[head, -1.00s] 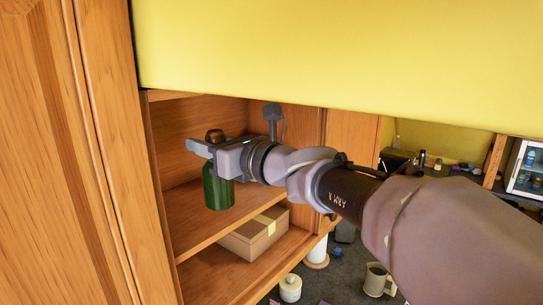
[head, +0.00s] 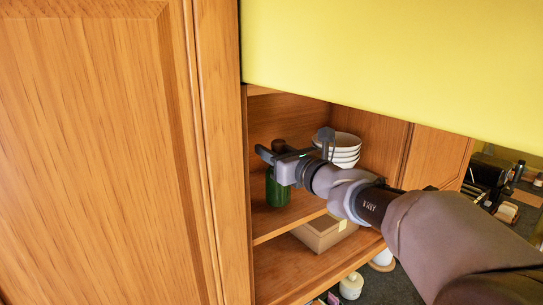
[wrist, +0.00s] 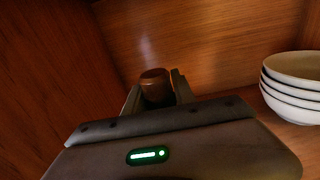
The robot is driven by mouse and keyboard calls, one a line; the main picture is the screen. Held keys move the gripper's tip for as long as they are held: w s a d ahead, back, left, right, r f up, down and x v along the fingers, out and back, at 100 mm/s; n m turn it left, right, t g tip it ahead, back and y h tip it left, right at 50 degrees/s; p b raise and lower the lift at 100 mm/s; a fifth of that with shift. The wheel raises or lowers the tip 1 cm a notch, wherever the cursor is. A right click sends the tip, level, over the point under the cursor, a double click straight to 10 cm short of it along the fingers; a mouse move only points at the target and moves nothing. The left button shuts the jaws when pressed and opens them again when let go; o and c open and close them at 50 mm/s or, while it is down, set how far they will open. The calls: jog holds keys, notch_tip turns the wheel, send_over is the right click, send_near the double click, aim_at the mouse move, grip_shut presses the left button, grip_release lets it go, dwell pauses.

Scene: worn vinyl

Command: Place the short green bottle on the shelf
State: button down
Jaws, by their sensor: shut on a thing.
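The short green bottle (head: 277,189) has a brown cap and stands upright in the cabinet, over the middle shelf (head: 268,224). My gripper (head: 272,158) is shut on it near its neck. In the wrist view the brown cap (wrist: 156,86) shows between the two fingers (wrist: 156,98). The gripper hides part of the bottle. I cannot tell whether the bottle's base touches the shelf.
A stack of white bowls (head: 340,150) stands on the same shelf to the right, also near in the wrist view (wrist: 291,88). A cardboard box (head: 325,232) is on the level below. A wooden door (head: 95,150) fills the left, a yellow panel (head: 400,65) the top.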

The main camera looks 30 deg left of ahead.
jog(key=shift+w+a+f, duration=0.1)
jog(key=shift+a+f, duration=0.1)
jog(key=shift+f, duration=0.65)
jog(key=c, duration=1)
grip_release()
jog(key=shift+c, duration=0.2)
